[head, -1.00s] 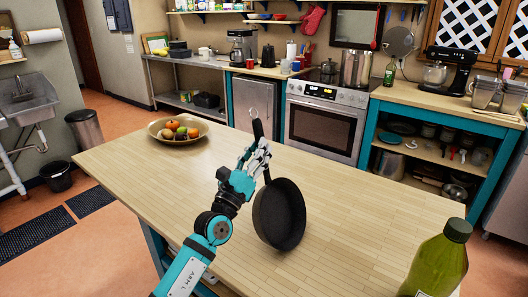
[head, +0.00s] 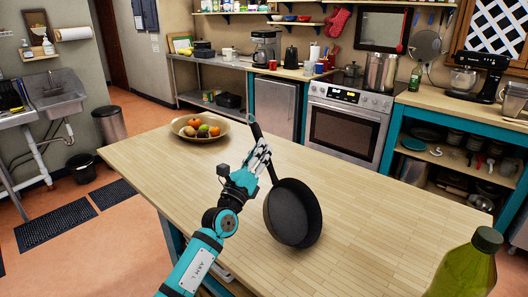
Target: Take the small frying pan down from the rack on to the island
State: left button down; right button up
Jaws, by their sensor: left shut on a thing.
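The small frying pan (head: 293,213) is black, with its handle (head: 263,143) pointing up. My left gripper (head: 262,163) is shut on the handle. The pan hangs tilted, its bowl facing partly to the right, over the wooden top of the island (head: 375,227). I cannot tell whether its lower rim touches the top. My right gripper is not in view.
A bowl of fruit (head: 183,133) stands on the island's far left part. A green bottle (head: 466,266) stands at the near right corner. The island top between and right of the pan is clear. The stove (head: 343,130) is behind.

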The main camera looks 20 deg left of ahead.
pick_arm(q)
jog(key=shift+w+a+f+n+g+y+b, duration=0.7)
jog(key=shift+a+f+n, duration=1.25)
jog(key=shift+f, duration=0.95)
jog(key=shift+w+a+f+n+g+y+b, duration=0.5)
jog(key=shift+w+a+f+n+y+b, duration=0.35)
jog(key=shift+a+f+n, duration=1.65)
jog(key=shift+w+a+f+n+g+y+b, duration=0.75)
jog(key=shift+a+f+n, duration=0.7)
jog(key=shift+f, duration=1.9)
jog(key=shift+s+a, duration=0.15)
